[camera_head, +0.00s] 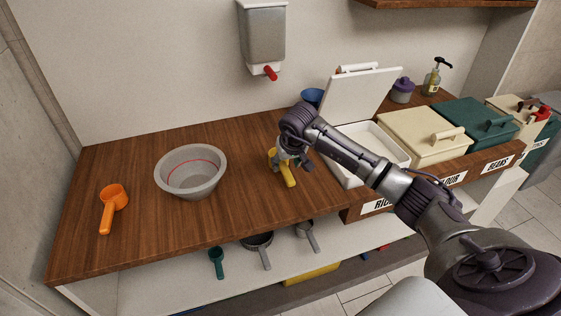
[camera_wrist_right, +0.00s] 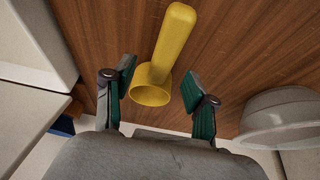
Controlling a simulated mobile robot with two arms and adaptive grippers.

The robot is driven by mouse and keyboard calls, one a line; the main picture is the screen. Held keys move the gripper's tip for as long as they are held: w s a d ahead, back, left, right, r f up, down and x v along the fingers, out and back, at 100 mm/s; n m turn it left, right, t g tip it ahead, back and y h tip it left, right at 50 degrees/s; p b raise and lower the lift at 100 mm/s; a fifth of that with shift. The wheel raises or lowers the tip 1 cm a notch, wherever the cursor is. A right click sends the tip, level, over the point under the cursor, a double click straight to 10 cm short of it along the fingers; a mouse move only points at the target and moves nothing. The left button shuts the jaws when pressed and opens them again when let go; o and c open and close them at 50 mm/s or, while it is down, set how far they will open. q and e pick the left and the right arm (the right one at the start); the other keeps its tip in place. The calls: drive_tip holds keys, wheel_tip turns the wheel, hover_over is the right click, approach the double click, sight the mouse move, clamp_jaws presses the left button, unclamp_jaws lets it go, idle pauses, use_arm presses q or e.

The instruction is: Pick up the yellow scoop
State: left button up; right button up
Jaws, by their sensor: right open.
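The yellow scoop (camera_head: 289,179) lies on the wooden counter, partly covered by my right gripper (camera_head: 286,160) in the head view. In the right wrist view the yellow scoop (camera_wrist_right: 154,82) shows its round cup between the two green-padded fingers of my right gripper (camera_wrist_right: 160,88), with its handle pointing up in the picture, beyond the fingertips. The gripper is open, with a gap between the finger pads and the scoop. My left gripper is not in view.
A grey bowl (camera_head: 190,172) with a red line stands left of the scoop, and an orange scoop (camera_head: 112,203) lies farther left. An open white bin (camera_head: 352,177) and closed bins (camera_head: 420,135) stand to the right. Counter between bowl and scoop is clear.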

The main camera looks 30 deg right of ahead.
sight(285, 167)
drive_tip(key=x, duration=0.4)
drive_tip(key=shift+r, duration=0.1)
clamp_jaws()
